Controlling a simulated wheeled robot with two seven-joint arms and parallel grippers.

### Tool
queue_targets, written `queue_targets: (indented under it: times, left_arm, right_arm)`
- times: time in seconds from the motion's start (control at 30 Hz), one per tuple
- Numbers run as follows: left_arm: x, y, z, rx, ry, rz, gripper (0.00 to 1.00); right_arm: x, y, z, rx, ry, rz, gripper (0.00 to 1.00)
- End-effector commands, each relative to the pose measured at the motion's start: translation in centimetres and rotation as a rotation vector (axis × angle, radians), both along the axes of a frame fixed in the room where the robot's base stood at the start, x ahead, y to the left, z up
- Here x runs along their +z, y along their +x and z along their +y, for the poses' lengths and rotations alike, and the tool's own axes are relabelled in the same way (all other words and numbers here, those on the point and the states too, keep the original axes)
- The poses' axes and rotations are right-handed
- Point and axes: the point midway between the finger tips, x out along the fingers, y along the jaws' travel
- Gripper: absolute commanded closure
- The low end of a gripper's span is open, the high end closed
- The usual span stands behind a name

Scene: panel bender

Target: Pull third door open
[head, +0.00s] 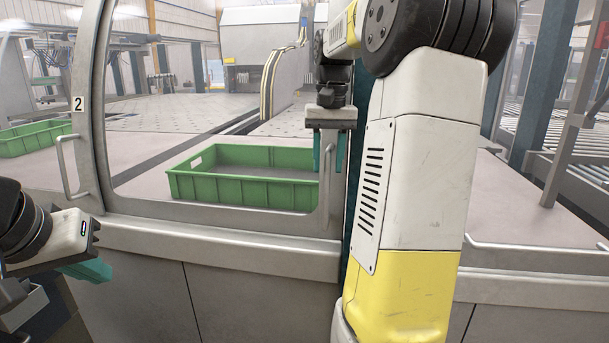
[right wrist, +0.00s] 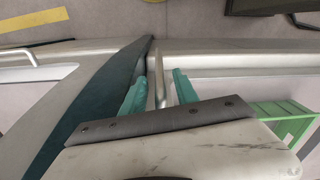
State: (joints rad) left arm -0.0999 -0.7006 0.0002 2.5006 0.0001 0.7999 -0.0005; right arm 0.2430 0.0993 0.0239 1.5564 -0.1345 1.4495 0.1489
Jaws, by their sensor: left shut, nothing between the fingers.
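A framed glass door (head: 215,213) stands in front of a green crate and looks closed, its lower edge along the sill. Its upright metal bar handle (right wrist: 158,88) is on its right side. My right gripper (head: 329,155) is at this handle, pointing down in the head view. In the right wrist view its two teal fingers (right wrist: 160,92) stand apart, one on each side of the bar, with gaps visible. My left gripper (head: 88,270) is low at the left, shut and empty, away from the doors. The arm hides what lies right of the handle.
Another door with a "2" label (head: 78,103) and a bar handle (head: 68,168) is at the left. The green crate (head: 245,190) sits on the table behind the glass. A grey cabinet front (head: 240,280) runs below the sill.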

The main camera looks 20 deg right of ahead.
Motion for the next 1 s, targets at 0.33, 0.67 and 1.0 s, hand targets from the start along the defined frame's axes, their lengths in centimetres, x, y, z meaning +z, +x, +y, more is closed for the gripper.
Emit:
queue_targets:
  times: [0.33, 0.67, 1.0]
  left_arm:
    - [0.0, 0.0, 0.0, 0.0, 0.0, 0.0, 1.0]
    - [0.0, 0.0, 0.0, 0.0, 0.0, 0.0, 1.0]
    - [0.0, 0.0, 0.0, 0.0, 0.0, 0.0, 1.0]
  right_arm:
    - [-3.6, 0.0, 0.1, -0.001, 0.0, -0.001, 0.64]
    - [-3.7, 0.0, 0.1, 0.0, 0.0, -0.001, 0.8]
    - [-3.6, 0.0, 0.1, 0.0, 0.0, -0.001, 1.0]
